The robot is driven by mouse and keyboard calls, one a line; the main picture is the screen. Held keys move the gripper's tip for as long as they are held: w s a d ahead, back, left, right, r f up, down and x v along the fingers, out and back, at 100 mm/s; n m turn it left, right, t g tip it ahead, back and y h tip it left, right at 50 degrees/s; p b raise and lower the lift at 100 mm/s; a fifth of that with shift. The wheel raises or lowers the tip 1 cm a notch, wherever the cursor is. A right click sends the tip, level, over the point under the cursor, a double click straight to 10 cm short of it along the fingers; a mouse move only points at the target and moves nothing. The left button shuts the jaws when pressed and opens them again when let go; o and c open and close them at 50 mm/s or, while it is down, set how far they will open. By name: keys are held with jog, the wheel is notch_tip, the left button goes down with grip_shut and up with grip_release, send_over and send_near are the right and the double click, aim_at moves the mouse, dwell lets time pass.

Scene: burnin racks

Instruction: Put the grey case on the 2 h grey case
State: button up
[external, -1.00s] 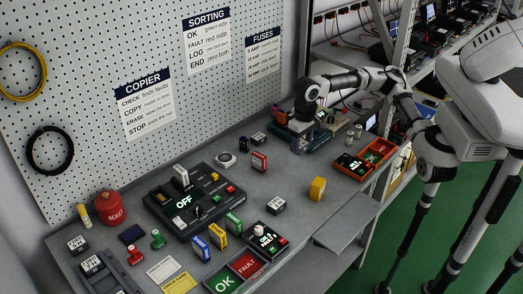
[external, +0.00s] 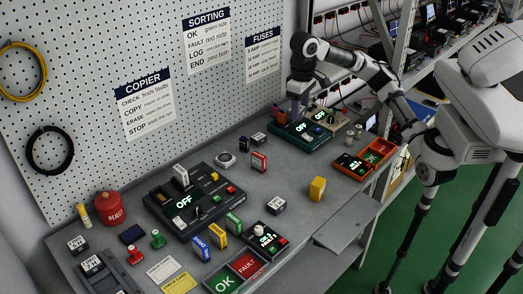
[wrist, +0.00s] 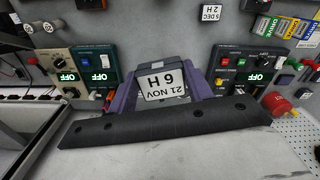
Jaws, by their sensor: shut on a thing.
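My gripper (external: 297,108) is raised above the teal device at the far right of the bench, with its purple fingers pointing down. In the wrist view, it is shut on a grey case (wrist: 162,83) with a white label, upside down in the picture, reading 21 NOV 6 H. The external view is too small to show the held case clearly. The 2 h grey case (wrist: 211,13), labelled 5 DEC 2 H, lies at the top of the wrist view. It appears to be the case (external: 276,205) near the bench's front edge, apart from my gripper.
The teal device (external: 301,135) with a lit OFF display stands below my gripper. The black copier panel (external: 160,204), a red box (external: 259,161) and a yellow box (external: 317,188) stand on the bench. Bare bench lies between the red and yellow boxes.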

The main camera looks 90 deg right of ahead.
jog(key=w+a+f+n, duration=0.2)
jog(key=w+a+n, duration=0.1)
jog(key=a+n, duration=0.25)
jog(key=w+a+f+n, duration=0.2)
jog(key=w+a+n, duration=0.1)
jog(key=a+n, duration=0.3)
send_over(279, 202)
jog(key=shift+m, duration=0.35)
notch_tip(279, 202, down, 16)
jog(key=shift+r+p, duration=0.2)
jog(key=shift+p, duration=0.15)
jog(key=shift+f, duration=2.2)
jog(key=shift+f, duration=0.1)
jog(key=o, duration=1)
notch_tip(279, 202, up, 12)
jog(key=shift+b, duration=0.4)
